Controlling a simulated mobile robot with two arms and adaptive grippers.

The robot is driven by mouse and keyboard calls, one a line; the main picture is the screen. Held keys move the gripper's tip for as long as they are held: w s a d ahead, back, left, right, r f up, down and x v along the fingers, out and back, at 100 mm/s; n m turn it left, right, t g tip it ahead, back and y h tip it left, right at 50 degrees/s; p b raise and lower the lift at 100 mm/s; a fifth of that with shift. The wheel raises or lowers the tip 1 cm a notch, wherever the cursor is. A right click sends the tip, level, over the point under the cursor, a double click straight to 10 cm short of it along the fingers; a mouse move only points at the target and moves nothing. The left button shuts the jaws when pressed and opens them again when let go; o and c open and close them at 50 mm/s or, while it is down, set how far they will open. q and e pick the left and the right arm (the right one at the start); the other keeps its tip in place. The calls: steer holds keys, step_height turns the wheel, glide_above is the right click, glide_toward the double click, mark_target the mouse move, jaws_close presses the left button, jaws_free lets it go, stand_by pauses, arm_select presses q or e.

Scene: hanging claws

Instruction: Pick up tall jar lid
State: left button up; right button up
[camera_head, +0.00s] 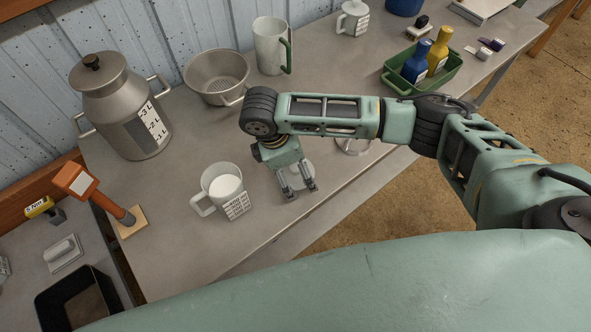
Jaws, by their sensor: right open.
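A tall metal jar (125,118) with a measuring scale stands at the back left of the table. My right gripper (299,193) is open, pointing down over the front edge area of the table, well to the right of the jar. My left gripper is not in view.
A white measuring cup (222,189) stands left of my right gripper. Behind are a metal colander (217,76), a tall pitcher (271,46) and a green tray (424,73) with bottles. An orange-handled tool (84,187) stands near the left edge.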

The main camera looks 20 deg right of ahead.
steer(key=shift+c, duration=0.5)
steer(key=c, duration=1)
steer(key=shift+r, duration=0.65)
step_height(320, 180, up, 3)
steer(key=shift+f, duration=0.1)
steer(key=s+d+r, duration=0.1)
steer(key=s+r, duration=0.1)
steer(key=s, duration=0.1)
steer(key=s+d+r, duration=0.1)
steer(key=s+r, duration=0.1)
steer(key=s, duration=0.2)
steer(key=s+d+r+p, duration=0.1)
steer(key=s+d+r, duration=0.1)
steer(key=s, duration=0.2)
steer(key=shift+d+r, duration=0.1)
steer(key=shift+r, duration=0.3)
